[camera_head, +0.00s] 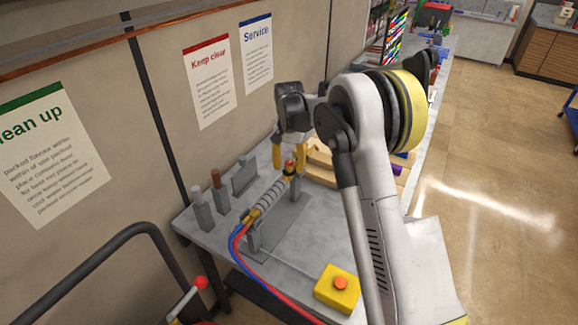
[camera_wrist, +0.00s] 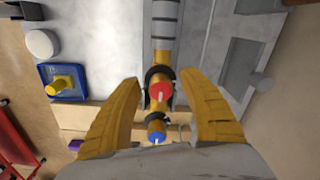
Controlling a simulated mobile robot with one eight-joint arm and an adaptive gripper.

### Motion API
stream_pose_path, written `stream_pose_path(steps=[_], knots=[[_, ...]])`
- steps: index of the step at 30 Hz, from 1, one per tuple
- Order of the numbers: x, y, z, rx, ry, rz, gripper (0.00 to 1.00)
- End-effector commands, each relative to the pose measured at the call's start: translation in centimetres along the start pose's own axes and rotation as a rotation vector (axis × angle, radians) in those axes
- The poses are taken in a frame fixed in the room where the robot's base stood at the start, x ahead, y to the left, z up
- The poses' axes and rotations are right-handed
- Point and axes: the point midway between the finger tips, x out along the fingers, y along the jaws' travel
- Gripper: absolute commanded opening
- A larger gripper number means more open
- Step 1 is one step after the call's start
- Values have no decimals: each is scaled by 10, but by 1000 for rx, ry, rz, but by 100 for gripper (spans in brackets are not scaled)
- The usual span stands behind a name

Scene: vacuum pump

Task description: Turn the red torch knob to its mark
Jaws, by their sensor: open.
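The torch (camera_head: 267,200) has a grey ribbed handle and brass ends and lies across a grey stand on the bench. Its red knob (camera_wrist: 160,91) shows in the wrist view with a short pale line on it, and in the head view (camera_head: 289,165). A blue knob (camera_wrist: 156,136) sits on the same brass body, closer to my wrist. My gripper (camera_wrist: 159,77) is open, its yellow fingers on either side of the torch with the red knob between them. Gaps show between the fingers and the knob. I cannot make out the mark clearly. My gripper (camera_head: 288,158) points down in the head view.
Red and blue hoses (camera_head: 236,243) run from the torch's near end. A yellow box with an orange button (camera_head: 340,283) sits at the bench's front. Grey upright blocks (camera_head: 202,211) stand left along the wall. Wooden pieces (camera_head: 320,166) lie behind the torch.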

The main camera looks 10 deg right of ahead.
Motion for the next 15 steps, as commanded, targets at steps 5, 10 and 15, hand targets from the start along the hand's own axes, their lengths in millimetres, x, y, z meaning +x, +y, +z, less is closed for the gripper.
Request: stream_pose_path(steps=[5,10,15], knots=[[0,0,0,0,0,0,11],[0,0,0,0,0,0,0],[0,0,0,-5,0,0,0]])
